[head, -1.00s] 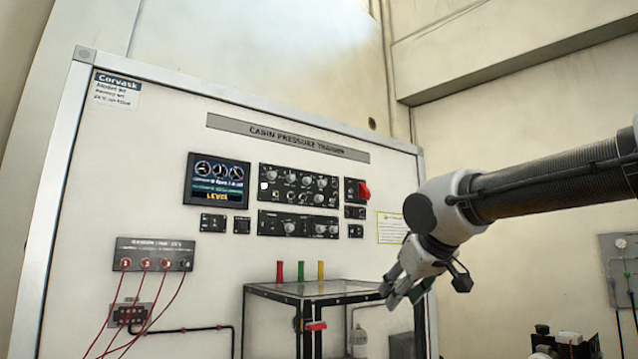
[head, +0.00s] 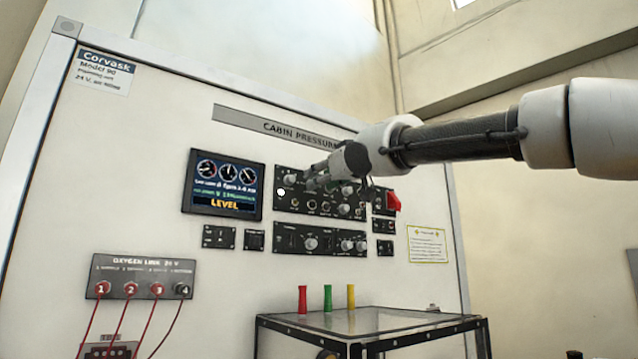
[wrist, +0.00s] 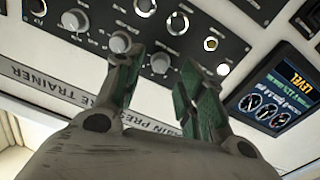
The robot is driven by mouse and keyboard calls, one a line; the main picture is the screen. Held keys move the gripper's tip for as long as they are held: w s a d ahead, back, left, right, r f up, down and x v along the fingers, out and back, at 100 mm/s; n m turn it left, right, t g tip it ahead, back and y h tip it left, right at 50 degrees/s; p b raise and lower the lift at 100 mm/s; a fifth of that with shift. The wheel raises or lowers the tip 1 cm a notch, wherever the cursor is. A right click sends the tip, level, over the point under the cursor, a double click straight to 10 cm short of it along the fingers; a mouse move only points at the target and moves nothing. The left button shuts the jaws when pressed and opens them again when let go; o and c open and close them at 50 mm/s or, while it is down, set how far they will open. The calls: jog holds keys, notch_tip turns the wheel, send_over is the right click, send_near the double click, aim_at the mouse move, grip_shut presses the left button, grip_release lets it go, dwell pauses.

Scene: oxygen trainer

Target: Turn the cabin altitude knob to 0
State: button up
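The upper black control panel (head: 338,209) carries several round grey knobs, small jacks and a white lamp; its lettering is too small to read, so I cannot tell which knob is the cabin altitude one. My gripper (head: 313,178) is in front of this panel's upper left and hides part of it. In the wrist view, which shows the trainer upside down, my gripper (wrist: 162,58) is open with green-padded fingers. A grey knob (wrist: 160,63) appears between the fingertips. I see no clear contact with it. Another knob (wrist: 120,42) lies just beyond the left finger.
The display (head: 222,187) reading LEVEL is left of the panel, and a red switch (head: 392,202) is right of it. A lower knob panel (head: 300,240) sits below. A glass-topped table (head: 400,318) with red, green and yellow pieces stands in front.

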jog(key=x, duration=0.2)
jog(key=shift+w+a, duration=0.15)
jog(key=shift+w, duration=0.1)
grip_shut()
jog(key=shift+n, duration=0.4)
jog(key=n, duration=0.8)
jog(key=shift+n, duration=0.3)
dwell(0.3)
